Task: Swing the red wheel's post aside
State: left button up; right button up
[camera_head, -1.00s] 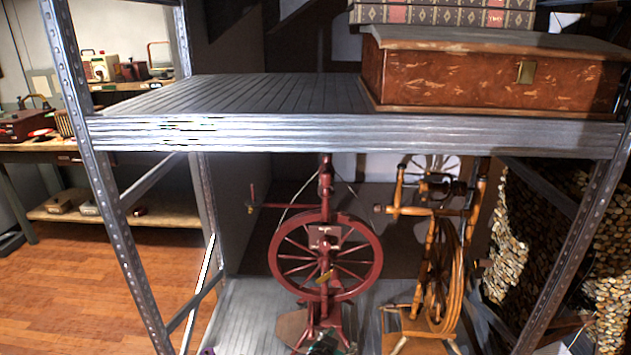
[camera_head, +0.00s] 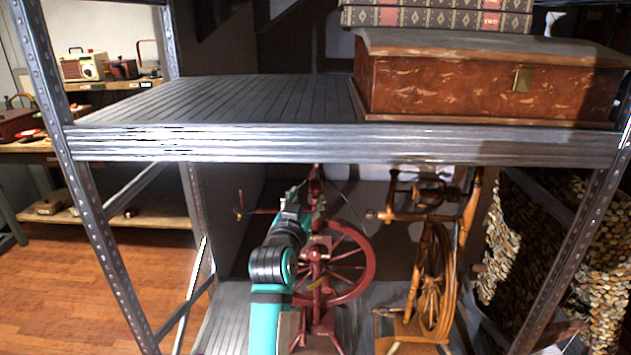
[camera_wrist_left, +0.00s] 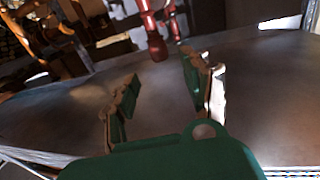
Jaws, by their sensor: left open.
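The red spinning wheel (camera_head: 361,282) stands on the lower shelf, its left part hidden behind my arm. Its upright red post (camera_head: 315,178) rises to just below the upper shelf's edge, and a thin red bar (camera_head: 255,211) sticks out to the left. My left gripper (camera_head: 313,203) is at the post, in front of or beside it; I cannot tell if they touch. In the left wrist view its two fingers (camera_wrist_left: 160,65) are apart with nothing held. A red rounded end (camera_wrist_left: 157,47) shows just beyond the fingertips, roughly between them. My right gripper is not in view.
A brown wooden spinning wheel (camera_head: 442,275) stands close on the right. The upper shelf's front edge (camera_head: 330,145) runs above the wheels, bearing a wooden box (camera_head: 440,88) with books. Metal uprights (camera_head: 75,165) frame the sides. Stacked logs (camera_head: 520,240) are at the right.

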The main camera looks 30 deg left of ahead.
aim_at(314, 187)
pick_arm(q)
jog(key=p+x, duration=0.1)
jog(key=x, duration=0.8)
jog(key=shift+c, duration=0.2)
jog(key=c, duration=0.9)
jog(key=shift+f, duration=0.1)
grip_shut()
jog(key=shift+w+f, duration=0.1)
